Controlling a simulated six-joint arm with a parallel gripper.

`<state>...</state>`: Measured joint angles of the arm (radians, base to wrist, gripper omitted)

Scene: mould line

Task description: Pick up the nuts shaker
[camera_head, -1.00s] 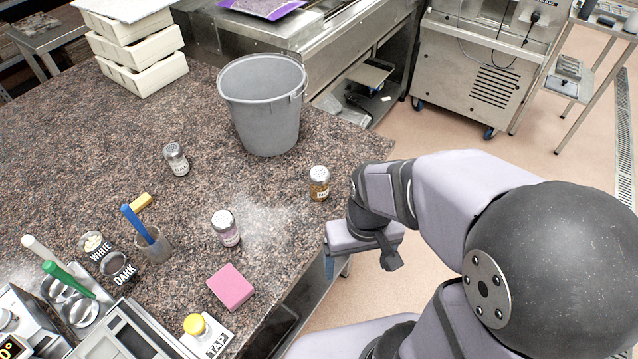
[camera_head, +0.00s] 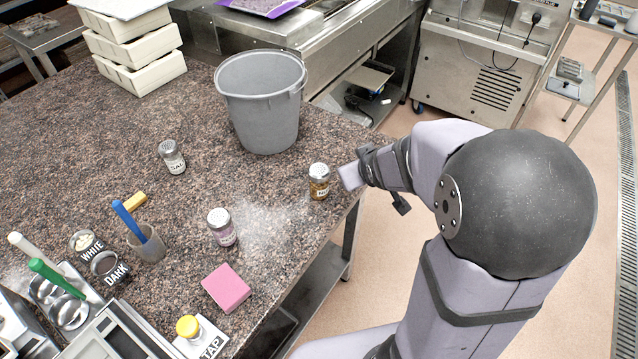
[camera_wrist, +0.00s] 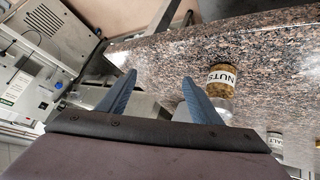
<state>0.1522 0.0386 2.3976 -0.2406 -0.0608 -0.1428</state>
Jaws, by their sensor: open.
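The nuts shaker (camera_head: 319,183) is a small clear jar with brown contents, a white label and a silver perforated lid. It stands upright near the right edge of the granite counter.
A pink block (camera_head: 227,288) lies nearer the front. White powder (camera_head: 262,222) is spread on the granite counter (camera_head: 60,150).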

